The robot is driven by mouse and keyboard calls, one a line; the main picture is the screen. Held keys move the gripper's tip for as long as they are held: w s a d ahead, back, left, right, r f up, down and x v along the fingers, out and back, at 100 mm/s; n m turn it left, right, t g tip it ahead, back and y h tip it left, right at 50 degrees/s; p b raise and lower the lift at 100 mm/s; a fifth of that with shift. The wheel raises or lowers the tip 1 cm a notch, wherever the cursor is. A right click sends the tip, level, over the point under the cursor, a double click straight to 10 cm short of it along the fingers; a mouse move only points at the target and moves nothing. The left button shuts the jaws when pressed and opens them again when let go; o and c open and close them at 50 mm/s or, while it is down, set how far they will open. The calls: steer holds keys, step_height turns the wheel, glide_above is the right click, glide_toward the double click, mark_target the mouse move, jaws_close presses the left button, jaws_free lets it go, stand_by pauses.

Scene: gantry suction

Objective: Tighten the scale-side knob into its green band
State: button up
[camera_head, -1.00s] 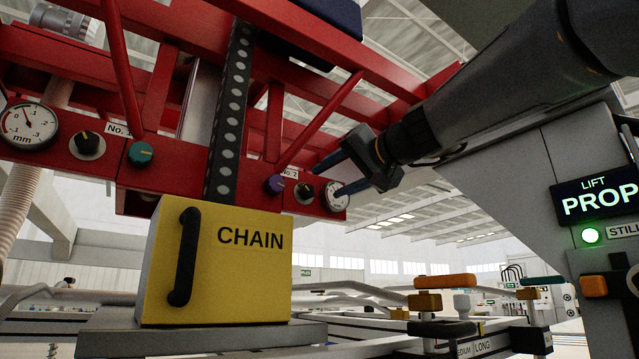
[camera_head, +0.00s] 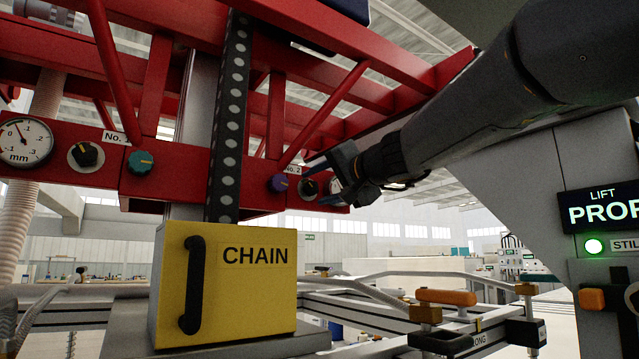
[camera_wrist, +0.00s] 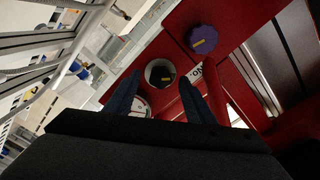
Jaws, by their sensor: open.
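On the red beam, the No. 2 station has a purple knob (camera_head: 278,183), a small black knob (camera_head: 309,187) and a round dial partly hidden by my gripper. In the wrist view, the black knob (camera_wrist: 161,73) has a pale collar and a yellow mark; the purple knob (camera_wrist: 202,40) is up and right, and the dial (camera_wrist: 139,107) shows partly between my fingers. My gripper (camera_head: 318,183) is open, its blue fingers pointing at the black knob. In the wrist view its fingertips (camera_wrist: 158,79) lie either side of the knob; contact cannot be told. No green band is legible.
Another dial (camera_head: 24,142), black knob (camera_head: 86,156) and teal knob (camera_head: 141,161) sit at left. A black chain strip (camera_head: 231,120) hangs above the yellow CHAIN box (camera_head: 240,295). A LIFT sign (camera_head: 600,208) with a lit green lamp stands at right. Red struts run close to my arm.

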steer(key=shift+w+a, duration=0.35)
steer(key=shift+w, duration=0.1)
steer(key=c, duration=1.1)
steer(key=shift+o, duration=0.2)
steer(key=shift+f+m+b, duration=0.15)
steer(key=shift+m+b, duration=0.4)
steer(key=shift+m, duration=0.05)
steer(key=shift+m+b, duration=0.3)
steer(key=shift+m, duration=0.2)
steer(key=o, duration=1.1)
steer(key=shift+c, duration=0.2)
